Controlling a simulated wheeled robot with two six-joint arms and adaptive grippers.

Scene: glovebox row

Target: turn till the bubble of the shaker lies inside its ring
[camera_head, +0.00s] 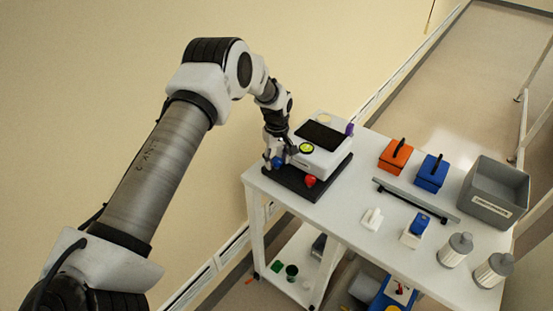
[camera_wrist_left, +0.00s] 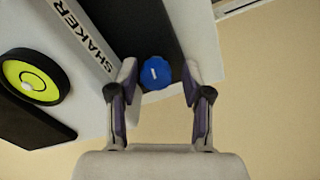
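The shaker (camera_head: 327,157) is a white box with a dark top panel on a black base at the table's left end. A blue knob (camera_wrist_left: 157,73) with a white mark sits at the shaker's corner; a red knob (camera_head: 310,181) is at another corner. My left gripper (camera_wrist_left: 158,78) is open, with its fingertips on either side of the blue knob and gaps visible. My right gripper is out of view.
On the white table (camera_head: 340,218) stand an orange box (camera_head: 396,156), a blue box (camera_head: 431,174), a grey bin (camera_head: 490,208), a dark bar (camera_head: 415,200) and two grey-lidded jars (camera_head: 455,250). A beige wall is behind the shaker.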

